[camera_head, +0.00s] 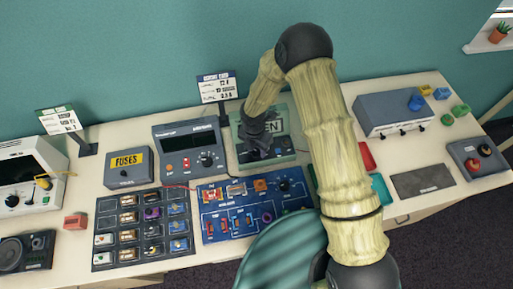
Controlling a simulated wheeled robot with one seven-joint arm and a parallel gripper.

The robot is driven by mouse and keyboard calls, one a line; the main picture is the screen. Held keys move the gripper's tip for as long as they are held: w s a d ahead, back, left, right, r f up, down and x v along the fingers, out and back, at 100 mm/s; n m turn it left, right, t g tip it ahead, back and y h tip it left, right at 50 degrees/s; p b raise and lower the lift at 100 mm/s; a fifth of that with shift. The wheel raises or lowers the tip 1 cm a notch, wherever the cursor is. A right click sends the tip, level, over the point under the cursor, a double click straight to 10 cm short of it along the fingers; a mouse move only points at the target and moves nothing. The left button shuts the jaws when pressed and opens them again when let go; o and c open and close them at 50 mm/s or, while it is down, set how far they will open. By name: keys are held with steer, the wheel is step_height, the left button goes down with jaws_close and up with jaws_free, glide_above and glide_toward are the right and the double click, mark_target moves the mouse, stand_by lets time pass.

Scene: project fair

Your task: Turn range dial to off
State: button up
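My gripper (256,148) points down over a green-framed device (279,158) at the back middle of the table. My gripper and wrist hide much of its face, so I cannot tell whether a dial is under the fingers or whether they touch it. The fingers are dark and small, and their opening cannot be made out. Just left, a dark grey meter (172,150) with a black display carries a round black dial (207,160) on its right side. Its markings are too small to read. I cannot tell which device bears the range dial.
A blue circuit board (212,232) with another black dial (285,186) lies in front. A tray of parts (103,252), a FUSES box (127,186) and a grey power unit (393,108) stand around. Sign stands (216,88) rise at the back. My arm covers the middle right.

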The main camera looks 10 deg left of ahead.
steer(key=c, duration=0.5)
steer(key=shift+m+b, duration=0.4)
steer(key=m+b, duration=0.2)
steer(key=m, duration=0.1)
steer(key=shift+w+f, duration=0.1)
steer(key=shift+m+b, duration=0.75)
steer(key=shift+m, duration=0.85)
steer(key=o, duration=1)
steer(key=shift+r, duration=0.25)
